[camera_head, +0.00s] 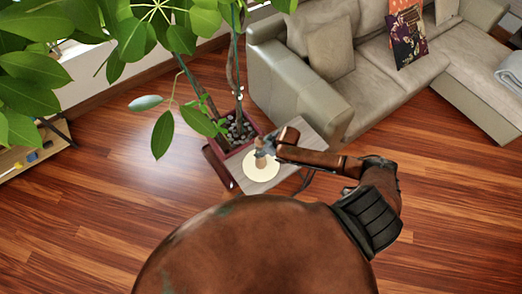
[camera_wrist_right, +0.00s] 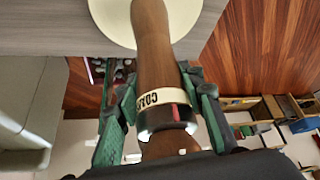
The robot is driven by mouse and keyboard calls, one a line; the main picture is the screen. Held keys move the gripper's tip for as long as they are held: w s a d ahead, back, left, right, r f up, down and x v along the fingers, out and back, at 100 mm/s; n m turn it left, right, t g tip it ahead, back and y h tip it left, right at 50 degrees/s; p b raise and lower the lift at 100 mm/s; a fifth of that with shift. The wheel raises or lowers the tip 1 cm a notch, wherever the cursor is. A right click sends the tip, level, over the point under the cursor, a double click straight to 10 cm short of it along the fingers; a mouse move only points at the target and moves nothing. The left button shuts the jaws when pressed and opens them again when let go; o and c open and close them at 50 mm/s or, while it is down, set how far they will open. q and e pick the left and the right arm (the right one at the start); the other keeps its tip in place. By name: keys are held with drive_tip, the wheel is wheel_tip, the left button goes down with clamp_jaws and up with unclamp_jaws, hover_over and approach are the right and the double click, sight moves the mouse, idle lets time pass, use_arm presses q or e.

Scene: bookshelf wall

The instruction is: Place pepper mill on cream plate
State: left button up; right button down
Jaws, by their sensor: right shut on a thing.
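The pepper mill (camera_wrist_right: 152,40) is brown wood with a pale lettered band and a dark, shiny ring. In the right wrist view it runs from between my fingers up to the cream plate (camera_wrist_right: 104,16). My right gripper (camera_wrist_right: 158,95) has its green and black fingers on both sides of the mill and is shut on it. In the head view the mill (camera_head: 261,159) looks roughly upright over the round cream plate (camera_head: 263,175), with my right gripper (camera_head: 268,147) around its upper part. I cannot tell whether its base touches the plate. My left gripper is not in view.
The plate lies on a small grey side table (camera_head: 307,137). A potted plant (camera_head: 238,131) stands close behind it, its leaves hanging at the upper left. A beige sofa (camera_head: 300,90) stands at the back right. The wooden floor (camera_head: 110,200) at left is clear.

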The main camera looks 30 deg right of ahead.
drive_tip(key=shift+w, duration=0.1)
drive_tip(key=c, duration=1.3)
unclamp_jaws()
drive_tip(key=shift+o, duration=0.2)
drive_tip(key=v, duration=1.2)
drive_tip(key=shift+a, duration=0.1)
